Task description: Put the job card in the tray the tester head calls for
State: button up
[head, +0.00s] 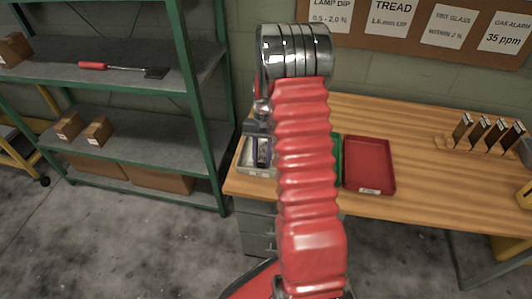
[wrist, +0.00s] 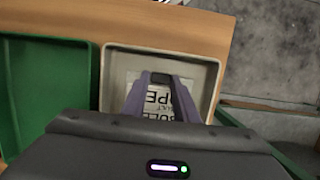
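My gripper (wrist: 161,80) is over a pale grey tray (wrist: 212,64), with its fingers pointing down into it. A white card with black print (wrist: 158,100), partly reading "PE", shows between the fingers. A small dark block sits between the fingertips; I cannot tell whether it is part of the card or whether the fingers press on it. A green tray (wrist: 45,75) is just left of the grey one in the wrist view. In the head view my arm hides most of the green tray (head: 337,160); a red tray (head: 368,165) lies to its right. No tester head is recognisable.
A wooden rack (head: 480,145) with several dark upright cards stands at the bench's right. Green-framed shelves (head: 190,100) stand on the left, holding a red-handled tool (head: 120,68) and boxes. Notices (head: 393,20) hang on the wall. Bench space beyond the trays is clear.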

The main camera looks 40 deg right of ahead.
jog(key=shift+s+a+f, duration=0.1)
jog(key=shift+s+f, duration=0.05)
jog(key=shift+f, duration=0.05)
jog(key=shift+c, duration=0.8)
jog(key=shift+c, duration=0.2)
notch_tip(320, 180, up, 8)
jog(key=shift+r, duration=0.15)
dwell(0.7)
jog(key=shift+a, duration=0.1)
